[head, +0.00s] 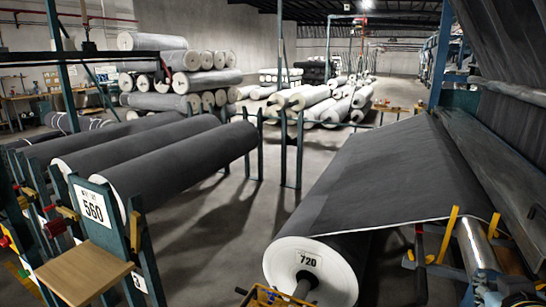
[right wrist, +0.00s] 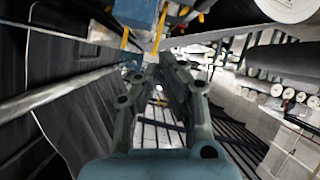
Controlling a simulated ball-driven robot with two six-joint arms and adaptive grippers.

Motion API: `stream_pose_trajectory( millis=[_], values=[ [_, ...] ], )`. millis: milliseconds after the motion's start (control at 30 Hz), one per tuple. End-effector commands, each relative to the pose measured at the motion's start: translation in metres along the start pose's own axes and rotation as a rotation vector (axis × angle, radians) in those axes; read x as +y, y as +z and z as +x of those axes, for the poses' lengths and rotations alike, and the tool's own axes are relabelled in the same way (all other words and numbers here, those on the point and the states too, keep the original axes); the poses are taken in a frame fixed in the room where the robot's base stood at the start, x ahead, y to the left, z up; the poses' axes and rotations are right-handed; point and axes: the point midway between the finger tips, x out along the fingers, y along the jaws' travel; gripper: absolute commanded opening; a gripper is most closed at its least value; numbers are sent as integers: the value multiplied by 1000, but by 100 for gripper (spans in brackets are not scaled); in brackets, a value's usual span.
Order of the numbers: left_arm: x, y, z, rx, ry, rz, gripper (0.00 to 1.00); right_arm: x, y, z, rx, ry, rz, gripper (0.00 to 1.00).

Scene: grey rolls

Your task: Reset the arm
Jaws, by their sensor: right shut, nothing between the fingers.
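My right gripper (right wrist: 166,62) fills the middle of the right wrist view. Its two grey fingers are shut with nothing visible between them. In the head view, a shiny metal cylinder stands at the lower right, but I cannot make out the fingers there. My left gripper is in neither view.
A large grey roll (head: 320,258) marked 720 feeds a sheet at right. Yellow posts (head: 448,235) stand beside it. Long grey rolls (head: 180,160) rest on a rack marked 560 at left. White-ended rolls are stacked behind. Floor (head: 240,215) between the racks is clear.

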Motion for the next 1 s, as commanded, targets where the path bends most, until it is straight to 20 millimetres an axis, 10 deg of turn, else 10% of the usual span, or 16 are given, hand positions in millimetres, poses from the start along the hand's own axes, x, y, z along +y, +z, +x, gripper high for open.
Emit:
stream_pose_trajectory(
  millis=[200,600,1000],
  values=[
    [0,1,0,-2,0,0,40,1,62,-72,-340,-122,-44,0],
    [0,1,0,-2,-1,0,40,-14,112,-187,-673,-427,-205,0],
    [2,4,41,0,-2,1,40,-52,224,-103,-714,-413,-201,0]
  ],
)
